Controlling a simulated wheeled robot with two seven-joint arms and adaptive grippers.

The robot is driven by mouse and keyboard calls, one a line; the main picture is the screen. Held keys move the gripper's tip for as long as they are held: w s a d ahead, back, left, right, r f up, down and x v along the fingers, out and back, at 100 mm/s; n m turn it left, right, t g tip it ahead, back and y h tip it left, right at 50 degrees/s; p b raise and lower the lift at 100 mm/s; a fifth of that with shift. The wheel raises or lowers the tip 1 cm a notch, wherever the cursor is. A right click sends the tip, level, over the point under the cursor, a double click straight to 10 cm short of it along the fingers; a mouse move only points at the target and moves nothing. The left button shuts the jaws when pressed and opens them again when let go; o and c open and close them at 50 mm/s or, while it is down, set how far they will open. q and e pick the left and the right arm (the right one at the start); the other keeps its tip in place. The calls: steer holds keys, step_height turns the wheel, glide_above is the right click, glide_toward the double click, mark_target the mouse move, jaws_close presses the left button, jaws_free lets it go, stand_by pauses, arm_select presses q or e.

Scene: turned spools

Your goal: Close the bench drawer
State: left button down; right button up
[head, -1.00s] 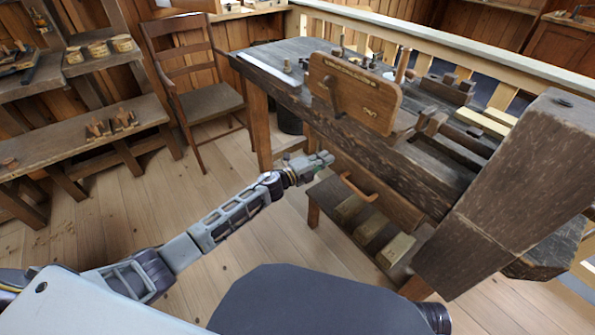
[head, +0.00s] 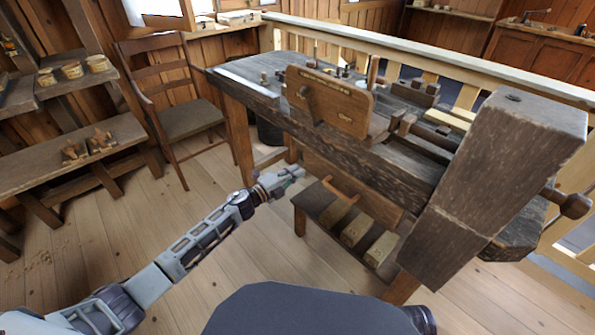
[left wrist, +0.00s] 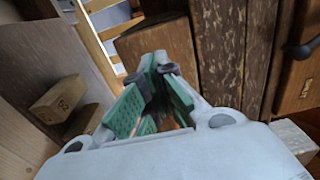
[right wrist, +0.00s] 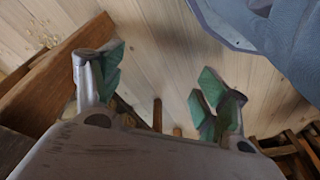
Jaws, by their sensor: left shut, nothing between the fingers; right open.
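The bench drawer (head: 375,202) sits under the top of the dark workbench (head: 400,165). Its wooden front carries a curved brown handle (head: 341,191). How far the drawer stands out is hard to tell from this angle. My left gripper (head: 297,173) is to the left of the handle, near the drawer's left end, and looks apart from the handle. In the left wrist view its green-padded fingers (left wrist: 158,65) are shut with nothing between them, pointing at brown wood. My right gripper (right wrist: 160,80) is open and empty above the floor; it is outside the head view.
A low shelf with several pale wooden blocks (head: 357,229) lies below the drawer. A thick dark timber (head: 490,190) stands at the bench's right end. A chair (head: 190,118) and a low side bench (head: 75,165) are at left. The plank floor (head: 170,225) between is clear.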

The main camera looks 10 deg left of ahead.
arm_select(q)
steer(key=p+v, duration=0.1)
steer(key=v, duration=0.7)
arm_select(e)
steer(key=shift+s+d+f, duration=0.1)
steer(key=shift+d+f, duration=0.1)
steer(key=shift+f, duration=0.55)
arm_select(q)
steer(key=shift+s+a, duration=0.1)
arm_select(e)
steer(key=shift+s+f, duration=0.1)
steer(key=shift+s, duration=0.05)
